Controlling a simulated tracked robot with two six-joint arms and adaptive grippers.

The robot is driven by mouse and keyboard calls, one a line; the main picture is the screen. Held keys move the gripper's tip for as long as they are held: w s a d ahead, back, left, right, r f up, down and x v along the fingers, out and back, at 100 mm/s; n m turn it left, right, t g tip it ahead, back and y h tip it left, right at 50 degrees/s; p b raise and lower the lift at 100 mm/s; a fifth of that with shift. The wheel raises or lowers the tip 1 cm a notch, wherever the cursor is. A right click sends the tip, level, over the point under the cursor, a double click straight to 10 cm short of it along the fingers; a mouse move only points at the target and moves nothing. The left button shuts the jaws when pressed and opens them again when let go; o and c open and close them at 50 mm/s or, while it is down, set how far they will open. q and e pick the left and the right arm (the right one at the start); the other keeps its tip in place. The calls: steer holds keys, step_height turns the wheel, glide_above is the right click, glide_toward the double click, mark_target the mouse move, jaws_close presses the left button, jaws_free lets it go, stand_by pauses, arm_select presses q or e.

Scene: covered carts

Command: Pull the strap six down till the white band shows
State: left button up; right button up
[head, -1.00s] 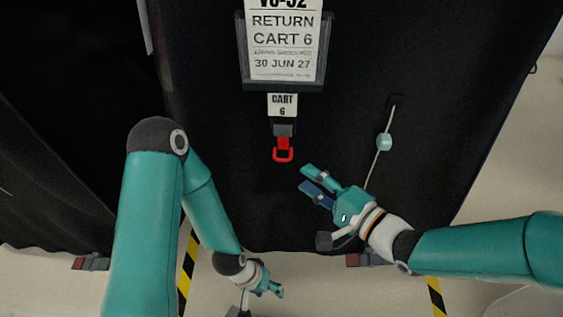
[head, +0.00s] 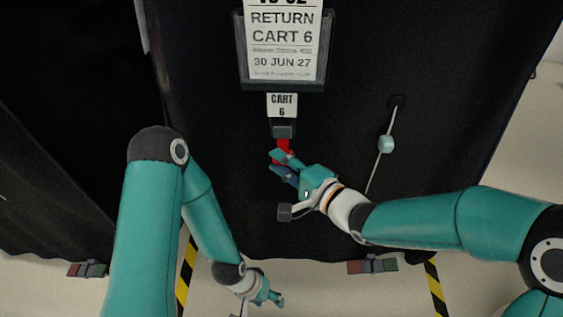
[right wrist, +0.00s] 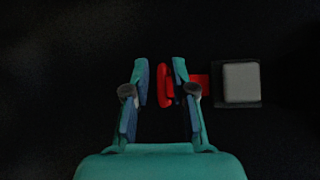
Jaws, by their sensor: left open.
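The strap of cart 6 hangs below the small "CART 6" label (head: 282,104). Its grey buckle (head: 284,132) has a red loop (head: 283,145) under it, partly hidden by my right gripper (head: 277,163). In the right wrist view the red loop (right wrist: 164,86) lies between the fingers of my right gripper (right wrist: 161,86), nearer the right finger, which crosses the red strap. The fingers are apart, with a gap to the left of the loop. The grey buckle (right wrist: 241,82) is to the right there. No white band shows. My left gripper (head: 272,299) is open and empty, low near the floor.
A black cover (head: 220,140) hangs over the cart. A pale cord with a toggle (head: 386,144) hangs to the right. Yellow-black floor tape (head: 186,265) runs below.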

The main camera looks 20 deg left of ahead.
jaws_close()
steer(key=shift+f, duration=0.15)
step_height(320, 180, down, 11)
steer(key=b, duration=0.5)
steer(key=shift+s, duration=0.1)
steer(key=shift+o, duration=1.8)
jaws_free()
steer(key=shift+r, duration=0.25)
